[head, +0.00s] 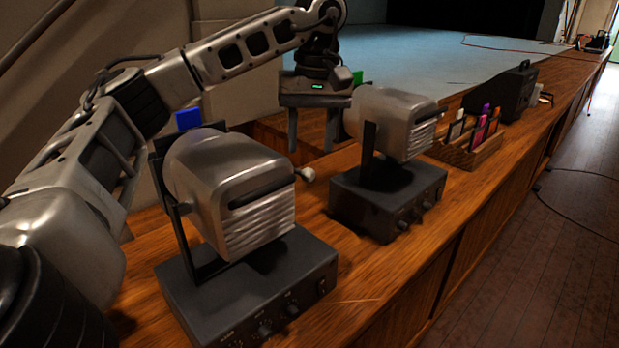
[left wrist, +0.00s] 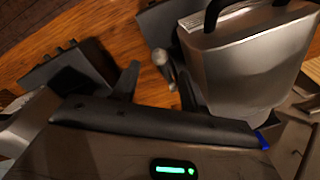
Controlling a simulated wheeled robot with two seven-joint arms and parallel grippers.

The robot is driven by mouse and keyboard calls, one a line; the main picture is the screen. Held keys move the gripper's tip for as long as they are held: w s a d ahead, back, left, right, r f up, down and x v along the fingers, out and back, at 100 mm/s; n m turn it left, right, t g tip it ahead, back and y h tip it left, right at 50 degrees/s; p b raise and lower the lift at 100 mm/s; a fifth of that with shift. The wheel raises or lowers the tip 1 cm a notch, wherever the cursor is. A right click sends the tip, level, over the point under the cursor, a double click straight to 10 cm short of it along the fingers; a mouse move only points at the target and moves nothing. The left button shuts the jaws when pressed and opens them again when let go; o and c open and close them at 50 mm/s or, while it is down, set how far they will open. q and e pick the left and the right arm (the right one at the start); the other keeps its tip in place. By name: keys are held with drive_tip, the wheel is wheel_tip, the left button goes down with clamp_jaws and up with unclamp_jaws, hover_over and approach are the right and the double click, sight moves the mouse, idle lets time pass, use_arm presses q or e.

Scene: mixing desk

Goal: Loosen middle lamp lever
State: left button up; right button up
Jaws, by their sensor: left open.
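Two silver lamps show in the head view. The near lamp (head: 240,190) stands in a dark bracket on a dark control box and has a blue block (head: 188,119) behind its top. A pale round-ended lever (head: 308,174) sticks out at its right side; it also shows in the left wrist view (left wrist: 161,58). The farther lamp (head: 392,118) has a green block (head: 357,77). I cannot tell which lamp is the middle one. My left gripper (head: 311,148) is open, fingers pointing down above the lever; in the left wrist view, the lever appears between the fingertips, with no visible contact. My right gripper is out of view.
The lamps stand on a long wooden desk (head: 380,270). Beyond them are a wooden holder (head: 470,155) with coloured items and a black case (head: 510,90). The near lamp's body (left wrist: 245,70) is close to my left gripper in the left wrist view.

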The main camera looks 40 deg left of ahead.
sight(308, 169)
use_arm(q)
wheel_tip(308, 169, down, 6)
drive_tip(key=shift+s+a+p, duration=0.15)
drive_tip(key=shift+p, duration=0.15)
clamp_jaws()
